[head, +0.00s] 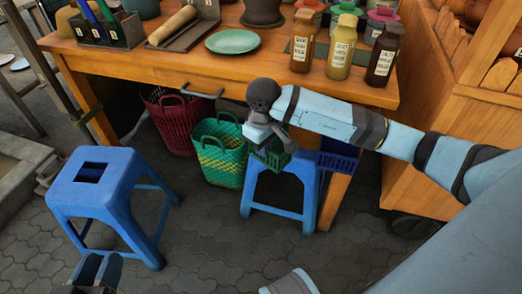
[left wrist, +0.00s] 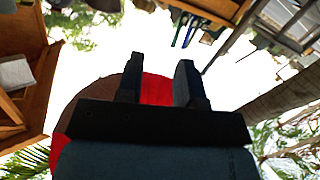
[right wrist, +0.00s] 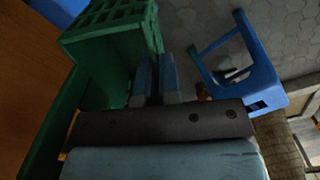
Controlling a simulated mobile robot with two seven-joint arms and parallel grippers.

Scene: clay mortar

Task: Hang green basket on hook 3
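A small green basket (head: 268,159) is in front of the wooden table, just over a blue stool's seat; I cannot tell whether it rests there. In the right wrist view the green basket (right wrist: 112,30) is close on the left. My right gripper (head: 275,140) is at the basket's top, pointing down. Its fingers (right wrist: 156,82) are close together beside the green plastic; whether they pinch it is unclear. My left gripper (head: 94,268) is low at the left, empty, with fingers apart (left wrist: 160,82). No numbered hook is clearly visible; a metal bar (head: 200,92) is on the table front.
A blue stool (head: 280,190) stands below my right gripper and another blue stool (head: 97,185) stands left. A red basket (head: 172,120), a green-yellow basket (head: 219,152) and a blue basket (head: 338,160) are below the table edge. Bottles (head: 342,50) stand on the table (head: 270,65).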

